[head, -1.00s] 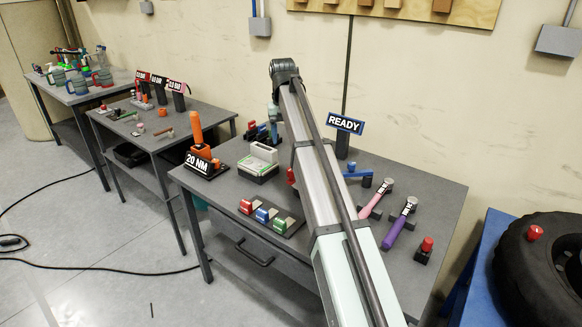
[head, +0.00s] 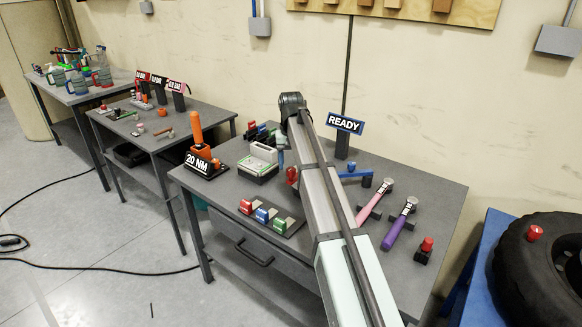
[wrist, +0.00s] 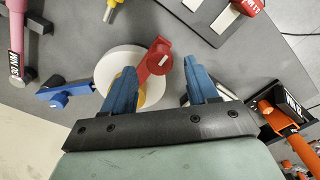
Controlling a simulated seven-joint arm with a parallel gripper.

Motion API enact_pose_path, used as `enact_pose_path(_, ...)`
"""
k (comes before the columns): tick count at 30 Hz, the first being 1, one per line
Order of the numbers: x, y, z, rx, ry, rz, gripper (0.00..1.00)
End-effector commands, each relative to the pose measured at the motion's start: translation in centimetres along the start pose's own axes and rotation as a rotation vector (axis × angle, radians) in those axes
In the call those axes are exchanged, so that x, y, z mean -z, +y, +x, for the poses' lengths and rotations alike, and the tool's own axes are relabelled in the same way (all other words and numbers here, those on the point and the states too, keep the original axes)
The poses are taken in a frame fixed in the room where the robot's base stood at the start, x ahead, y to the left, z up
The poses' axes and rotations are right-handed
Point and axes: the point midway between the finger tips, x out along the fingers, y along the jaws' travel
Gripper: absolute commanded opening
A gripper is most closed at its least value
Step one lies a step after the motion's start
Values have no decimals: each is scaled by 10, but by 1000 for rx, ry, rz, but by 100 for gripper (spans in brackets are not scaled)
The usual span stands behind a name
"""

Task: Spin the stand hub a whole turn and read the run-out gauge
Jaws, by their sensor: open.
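The stand hub shows in the wrist view as a white disc (wrist: 112,64) with a red arm (wrist: 157,57) across it and a yellow centre partly hidden by a finger. A blue bar (wrist: 66,92) reaches the disc from the left. In the head view the red part (head: 292,175) and blue bar (head: 355,174) show beside my arm, which hides most of the hub. My gripper (wrist: 163,72) is open above the disc, its blue fingers apart. The red arm shows between them, nearer the left finger; contact cannot be told. A sign reads READY (head: 345,124); no gauge dial is readable.
On the same bench (head: 228,200) are a white-and-green box (head: 260,162), an orange 20 NM tool (head: 198,150), red, blue and green blocks (head: 266,215), and pink (head: 374,202) and purple (head: 398,228) handled tools. A tyre (head: 545,260) is at the right.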

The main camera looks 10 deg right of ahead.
Motion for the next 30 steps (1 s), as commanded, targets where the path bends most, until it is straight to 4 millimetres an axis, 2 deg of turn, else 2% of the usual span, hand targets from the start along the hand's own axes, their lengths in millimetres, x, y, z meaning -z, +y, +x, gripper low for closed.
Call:
enact_pose_path(6,0,0,18,0,-1,0,58)
enact_pose_path(17,0,0,22,0,0,0,58)
enact_pose_path(30,0,0,22,0,0,0,18)
